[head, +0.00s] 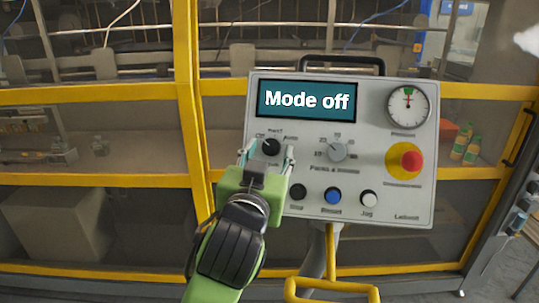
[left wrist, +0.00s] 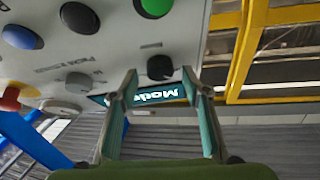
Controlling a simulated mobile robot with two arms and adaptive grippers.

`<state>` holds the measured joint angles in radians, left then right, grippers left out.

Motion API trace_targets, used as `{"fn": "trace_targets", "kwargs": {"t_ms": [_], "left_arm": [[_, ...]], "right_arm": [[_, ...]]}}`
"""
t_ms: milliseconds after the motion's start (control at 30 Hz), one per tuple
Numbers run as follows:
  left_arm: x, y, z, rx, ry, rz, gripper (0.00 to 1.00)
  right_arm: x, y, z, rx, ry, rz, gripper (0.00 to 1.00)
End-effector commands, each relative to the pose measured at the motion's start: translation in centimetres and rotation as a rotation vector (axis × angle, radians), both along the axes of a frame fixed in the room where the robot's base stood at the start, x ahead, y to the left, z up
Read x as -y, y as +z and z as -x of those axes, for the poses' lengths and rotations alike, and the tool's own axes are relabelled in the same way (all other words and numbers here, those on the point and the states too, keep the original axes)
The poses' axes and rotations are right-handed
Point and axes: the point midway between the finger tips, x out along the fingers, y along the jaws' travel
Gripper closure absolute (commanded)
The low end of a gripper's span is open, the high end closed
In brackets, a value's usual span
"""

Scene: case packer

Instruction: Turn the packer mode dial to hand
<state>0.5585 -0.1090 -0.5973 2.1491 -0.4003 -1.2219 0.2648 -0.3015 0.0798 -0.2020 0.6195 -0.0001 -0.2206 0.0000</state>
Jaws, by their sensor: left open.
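The mode dial (head: 271,147) is a black knob at the left of the grey control panel (head: 390,146), with "Off", "Hand" and "Auto" marks around it that are small and hard to read. The screen (head: 307,101) reads "Mode off". My left gripper (head: 267,156) is open in front of the dial, one finger to each side. In the left wrist view the dial (left wrist: 160,67) shows between the two fingertips (left wrist: 159,80), with a gap on both sides. I cannot tell how deep the fingers reach. My right gripper is not in view.
A second, grey dial (head: 331,151) is right of the mode dial. Below are black (head: 298,192), blue (head: 333,196) and white (head: 369,198) buttons. A red emergency stop (head: 410,160) and a gauge (head: 408,105) are at the right. A yellow-framed guard (head: 100,181) stands behind.

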Motion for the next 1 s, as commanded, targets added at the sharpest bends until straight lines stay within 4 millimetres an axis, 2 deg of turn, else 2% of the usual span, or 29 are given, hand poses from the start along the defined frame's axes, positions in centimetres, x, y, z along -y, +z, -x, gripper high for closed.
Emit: {"fn": "trace_targets", "kwargs": {"t_ms": [133, 400, 433, 567, 833, 1000], "left_arm": [[0.2, 0.0, -0.8, 0.001, -0.001, 0.000, 0.57], [0.2, 0.0, -0.9, 0.000, -0.001, 0.000, 0.57], [0.2, 0.0, -0.9, 0.000, -0.001, 0.000, 0.62], [0.2, 0.0, -0.8, 0.000, -0.001, 0.000, 0.95], [0.1, 0.1, -0.8, 0.001, -0.005, -0.009, 0.95], [0.0, 0.2, -0.9, 0.007, -0.030, -0.054, 0.95]], "right_arm": [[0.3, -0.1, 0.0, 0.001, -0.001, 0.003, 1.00], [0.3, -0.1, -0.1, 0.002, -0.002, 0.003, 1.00], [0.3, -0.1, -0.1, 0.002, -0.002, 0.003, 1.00], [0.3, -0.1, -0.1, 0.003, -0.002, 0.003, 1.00], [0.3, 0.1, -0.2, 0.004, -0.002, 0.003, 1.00], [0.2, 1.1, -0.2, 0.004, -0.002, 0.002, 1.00]]}}
